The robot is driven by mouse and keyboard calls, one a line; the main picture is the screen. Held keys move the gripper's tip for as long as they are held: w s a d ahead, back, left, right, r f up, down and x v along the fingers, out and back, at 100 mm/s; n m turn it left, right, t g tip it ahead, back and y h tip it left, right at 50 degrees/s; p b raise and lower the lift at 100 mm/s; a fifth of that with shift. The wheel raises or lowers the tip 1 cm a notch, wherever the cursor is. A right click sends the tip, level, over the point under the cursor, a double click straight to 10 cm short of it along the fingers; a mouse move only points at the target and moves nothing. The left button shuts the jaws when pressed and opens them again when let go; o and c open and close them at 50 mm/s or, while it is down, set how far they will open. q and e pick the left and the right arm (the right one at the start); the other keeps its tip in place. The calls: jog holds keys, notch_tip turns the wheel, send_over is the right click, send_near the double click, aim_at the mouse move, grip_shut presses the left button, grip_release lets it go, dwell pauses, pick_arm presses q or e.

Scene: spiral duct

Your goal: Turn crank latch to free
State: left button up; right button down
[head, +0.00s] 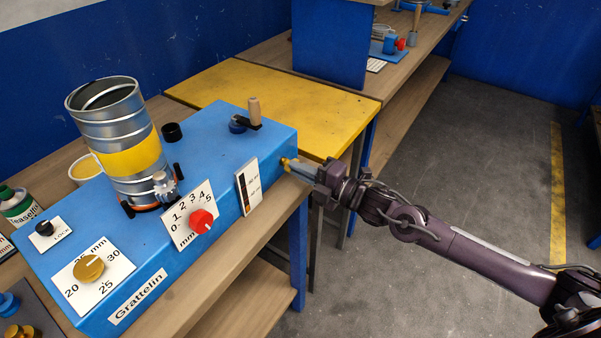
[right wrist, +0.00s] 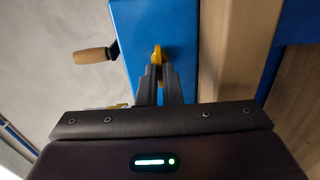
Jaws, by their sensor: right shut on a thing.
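A blue box (head: 200,130) labelled "Grattelin" stands on a wooden bench. On its right end face is a small yellow latch (head: 286,163), which also shows in the right wrist view (right wrist: 157,52). My right gripper (head: 296,166) comes in from the right and is shut on this latch; its fingertips (right wrist: 158,70) hide part of it. A crank with a wooden handle (head: 254,110) stands on top of the box near that end; the handle also shows in the right wrist view (right wrist: 92,55). My left gripper is in neither view.
A ribbed metal duct (head: 112,118) with a yellow band stands on the box. A yellow table (head: 290,98) is behind; open floor lies at right.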

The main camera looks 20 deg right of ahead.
jog(key=shift+f, duration=0.1)
dwell(0.3)
jog(key=c, duration=1.6)
grip_release()
jog(key=b+v, duration=0.1)
jog(key=v, duration=0.6)
jog(key=shift+s+d, duration=0.25)
jog(key=shift+s, duration=0.1)
